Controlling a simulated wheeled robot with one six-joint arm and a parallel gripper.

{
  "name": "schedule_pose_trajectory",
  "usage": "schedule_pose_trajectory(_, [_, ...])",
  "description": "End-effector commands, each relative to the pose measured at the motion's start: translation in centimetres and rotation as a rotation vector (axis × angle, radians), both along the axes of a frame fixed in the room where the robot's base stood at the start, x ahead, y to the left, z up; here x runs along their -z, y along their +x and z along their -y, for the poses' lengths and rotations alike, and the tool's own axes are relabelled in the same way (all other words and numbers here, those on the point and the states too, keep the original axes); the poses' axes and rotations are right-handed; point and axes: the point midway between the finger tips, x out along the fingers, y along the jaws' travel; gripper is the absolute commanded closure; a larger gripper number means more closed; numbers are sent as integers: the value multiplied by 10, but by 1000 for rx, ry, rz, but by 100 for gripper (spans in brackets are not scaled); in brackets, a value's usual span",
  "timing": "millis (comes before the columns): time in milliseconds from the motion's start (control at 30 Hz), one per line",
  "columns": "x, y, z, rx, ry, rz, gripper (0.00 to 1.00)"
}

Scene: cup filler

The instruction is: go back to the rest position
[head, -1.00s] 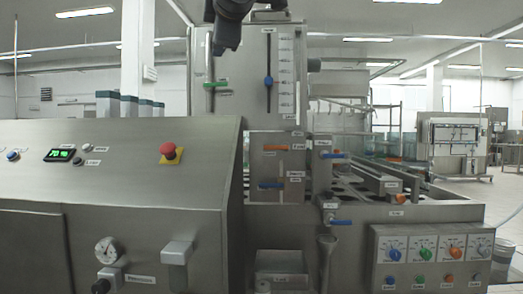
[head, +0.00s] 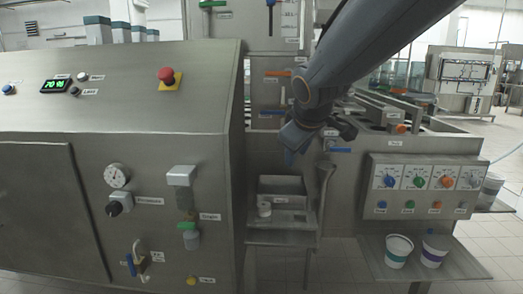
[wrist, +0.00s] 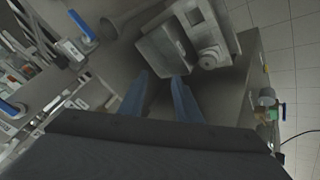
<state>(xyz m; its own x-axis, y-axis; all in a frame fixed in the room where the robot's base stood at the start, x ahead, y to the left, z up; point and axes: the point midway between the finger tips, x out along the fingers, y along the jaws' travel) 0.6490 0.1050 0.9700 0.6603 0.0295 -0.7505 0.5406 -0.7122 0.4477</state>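My gripper (head: 290,158) hangs at the end of my dark arm in front of the steel machine (head: 185,130), pointing down above a small steel tray (head: 282,218). In the wrist view, its two blue fingers (wrist: 163,78) stand apart with nothing visible between them. The fingertips appear over the tray box (wrist: 160,50), but I cannot tell how far above it they are.
A knob panel (head: 425,185) and a red emergency button (head: 167,75) are on the machine. Floor is free at far right.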

Motion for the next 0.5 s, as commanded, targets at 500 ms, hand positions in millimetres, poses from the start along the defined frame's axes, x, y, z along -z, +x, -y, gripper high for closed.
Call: schedule_pose_trajectory(500, [173,-133,88,528,262,-375,70])
